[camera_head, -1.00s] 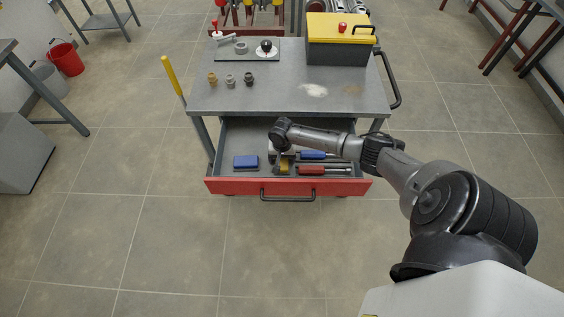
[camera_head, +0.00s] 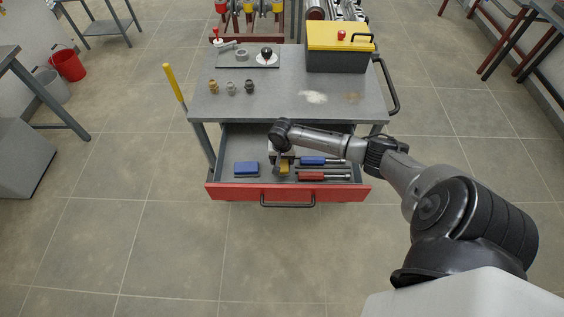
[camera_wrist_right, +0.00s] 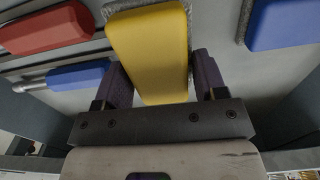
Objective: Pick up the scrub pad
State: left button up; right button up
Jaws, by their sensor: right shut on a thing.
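A yellow scrub pad (camera_head: 284,168) with a grey backing is in the open red-fronted drawer (camera_head: 233,192). In the right wrist view the yellow pad (camera_wrist_right: 150,45) is between the two dark fingers of my right gripper (camera_wrist_right: 161,80). The gripper is shut on the pad's near part, and the far end sticks out beyond the fingertips. In the head view my right gripper (camera_head: 283,163) points down into the drawer and partly hides the pad. I cannot tell whether the pad touches the drawer floor. My left gripper is not in view.
A blue pad (camera_head: 246,169) lies to the left in the drawer. Blue-handled (camera_head: 312,161) and red-handled (camera_head: 312,176) tools lie to the right. The grey cart top (camera_head: 285,105) above the drawer carries small fittings and a yellow-lidded toolbox (camera_head: 340,47).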

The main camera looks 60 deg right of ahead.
jog(key=s+d+r+p, duration=0.2)
jog(key=s+r+p, duration=0.1)
jog(key=s+r, duration=0.55)
jog(key=w+a+r+n, duration=0.3)
jog(key=w+a+r, duration=0.2)
jog(key=a+r, duration=0.3)
jog(key=w+a+r+n, duration=0.35)
jog(key=a+r, duration=0.25)
jog(key=a, duration=0.4)
jog(key=w+a+r+n, duration=0.2)
jog(key=w+a+r, duration=0.45)
jog(key=a, duration=0.25)
jog(key=s+a+r+n, duration=0.1)
jog(key=a+r+n, duration=0.35)
jog(key=r, duration=0.75)
jog(key=s+r+p, duration=0.4)
jog(key=r+p, duration=0.7)
jog(key=p, duration=0.2)
jog(key=s+r+p, duration=0.5)
jog(key=r+p, duration=0.6)
jog(key=p, duration=0.3)
jog(key=shift+a+r+m, duration=0.15)
jog(key=shift+a+m, duration=0.15)
jog(key=shift+a, duration=0.1)
